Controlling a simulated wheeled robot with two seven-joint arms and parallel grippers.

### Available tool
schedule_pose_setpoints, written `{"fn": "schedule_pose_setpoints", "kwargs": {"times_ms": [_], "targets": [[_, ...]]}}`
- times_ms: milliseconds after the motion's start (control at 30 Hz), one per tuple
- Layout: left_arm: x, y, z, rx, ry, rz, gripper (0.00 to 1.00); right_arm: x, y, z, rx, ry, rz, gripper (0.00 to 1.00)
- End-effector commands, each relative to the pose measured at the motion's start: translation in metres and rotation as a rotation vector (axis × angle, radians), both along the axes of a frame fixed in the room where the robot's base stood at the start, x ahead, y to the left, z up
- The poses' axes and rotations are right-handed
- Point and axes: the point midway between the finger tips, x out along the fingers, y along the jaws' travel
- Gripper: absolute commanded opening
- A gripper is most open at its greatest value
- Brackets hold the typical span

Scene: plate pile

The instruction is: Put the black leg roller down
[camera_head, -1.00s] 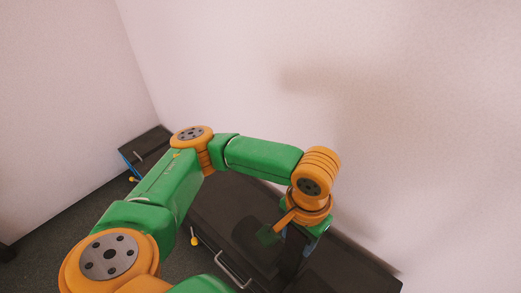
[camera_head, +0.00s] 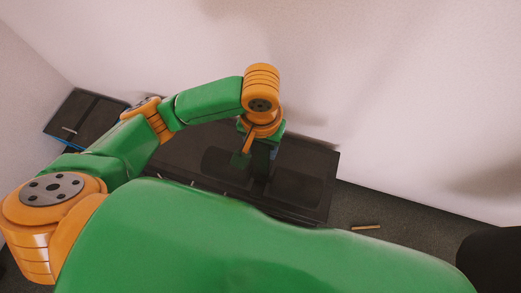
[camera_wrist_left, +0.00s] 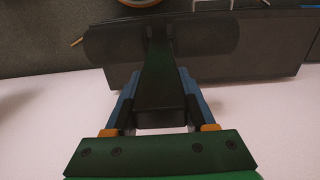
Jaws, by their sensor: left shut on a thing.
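The black leg roller (camera_wrist_left: 213,35) lies across the upper part of the left wrist view, its dark handle (camera_wrist_left: 160,75) running down between my fingers. My left gripper (camera_wrist_left: 160,95) is shut on that handle with its blue fingers. In the head view my left gripper (camera_head: 260,150) points down over the dark cabinet top. The roller (camera_head: 222,165) is hard to separate from the black surface there, and I cannot tell whether it touches it. My right gripper is not in view.
The long black cabinet (camera_head: 310,165) stands along the pale wall, with bare top to the right of the gripper. A smaller black cabinet (camera_head: 85,112) stands at the far left. A short tan stick (camera_head: 366,227) lies on the dark floor.

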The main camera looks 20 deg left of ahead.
Motion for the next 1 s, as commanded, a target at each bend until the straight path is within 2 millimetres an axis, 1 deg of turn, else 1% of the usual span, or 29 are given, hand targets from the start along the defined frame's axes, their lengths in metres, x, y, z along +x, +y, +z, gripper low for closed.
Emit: {"fn": "schedule_pose_setpoints", "kwargs": {"times_ms": [33,267,400,500,767,900,1000], "targets": [[0.008,0.003,-0.008,-0.002,-0.003,0.004,0.00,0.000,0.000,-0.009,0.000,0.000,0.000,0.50],[0.050,0.023,-0.024,0.000,-0.003,0.005,0.00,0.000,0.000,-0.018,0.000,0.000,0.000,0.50],[0.067,0.031,-0.049,-0.001,-0.002,0.003,0.00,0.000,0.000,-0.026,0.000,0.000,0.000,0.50],[0.078,0.035,-0.063,-0.002,-0.002,0.002,0.00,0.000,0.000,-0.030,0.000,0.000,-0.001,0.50],[0.095,0.043,-0.084,-0.002,-0.003,0.000,0.00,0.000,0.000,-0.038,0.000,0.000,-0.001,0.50],[0.094,0.043,-0.105,-0.001,-0.002,-0.002,0.00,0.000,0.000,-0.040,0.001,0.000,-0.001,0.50],[0.094,0.043,-0.112,-0.001,-0.004,-0.002,0.00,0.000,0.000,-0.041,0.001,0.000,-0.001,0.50]]}}
